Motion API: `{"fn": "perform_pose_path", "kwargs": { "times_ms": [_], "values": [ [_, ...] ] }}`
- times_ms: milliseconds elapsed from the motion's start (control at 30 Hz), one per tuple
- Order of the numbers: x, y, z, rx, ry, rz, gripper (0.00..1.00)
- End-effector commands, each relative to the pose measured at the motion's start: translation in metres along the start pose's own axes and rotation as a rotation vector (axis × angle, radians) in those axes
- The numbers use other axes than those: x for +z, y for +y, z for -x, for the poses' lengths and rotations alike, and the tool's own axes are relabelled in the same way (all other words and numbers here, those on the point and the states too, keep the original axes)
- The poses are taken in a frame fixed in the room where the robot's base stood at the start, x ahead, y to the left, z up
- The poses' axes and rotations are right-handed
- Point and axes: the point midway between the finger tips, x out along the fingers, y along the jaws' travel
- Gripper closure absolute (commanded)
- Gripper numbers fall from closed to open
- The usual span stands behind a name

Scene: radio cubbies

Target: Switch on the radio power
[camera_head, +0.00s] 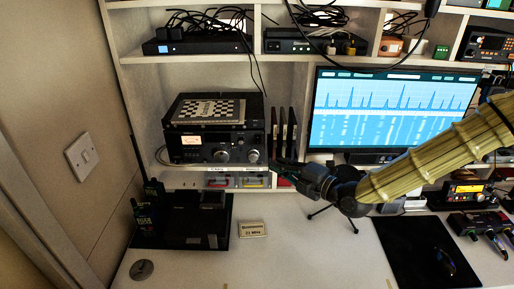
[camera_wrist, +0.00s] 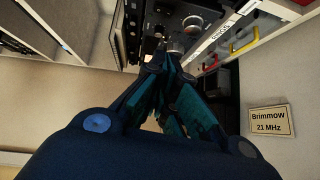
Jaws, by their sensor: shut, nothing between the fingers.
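The black radio (camera_head: 205,146) stands in a cubby of the white shelf unit, with a lit meter and round silver knobs on its front. A checkered board (camera_head: 208,111) lies on top of it. My gripper (camera_head: 278,165) is shut and empty, in front of the lower right of the radio in the head view. In the wrist view the shut fingers (camera_wrist: 158,62) point up at the radio's front panel (camera_wrist: 182,14), with a silver knob just beyond them. Whether the fingertips touch the panel cannot be told. The power switch is too small or hidden to make out.
Dark upright cases (camera_head: 283,130) stand right of the radio. A lit monitor (camera_head: 390,108) is behind my arm. Below are a label strip and small drawers, a sign reading "Brimmow 21 MHz" (camera_wrist: 270,121), handheld radios and a black mat (camera_head: 425,255). The front middle desk is clear.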

Motion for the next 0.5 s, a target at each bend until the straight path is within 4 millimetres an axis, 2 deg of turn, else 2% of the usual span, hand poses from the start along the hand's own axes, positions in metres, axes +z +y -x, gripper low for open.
{"fn": "perform_pose_path", "kwargs": {
  "times_ms": [133,267,500],
  "values": [
    [0.004,0.001,0.005,0.002,-0.010,-0.002,1.00],
    [0.005,0.000,0.001,0.001,-0.010,-0.002,1.00],
    [0.004,0.001,-0.027,0.000,-0.009,-0.003,1.00]
  ]
}}
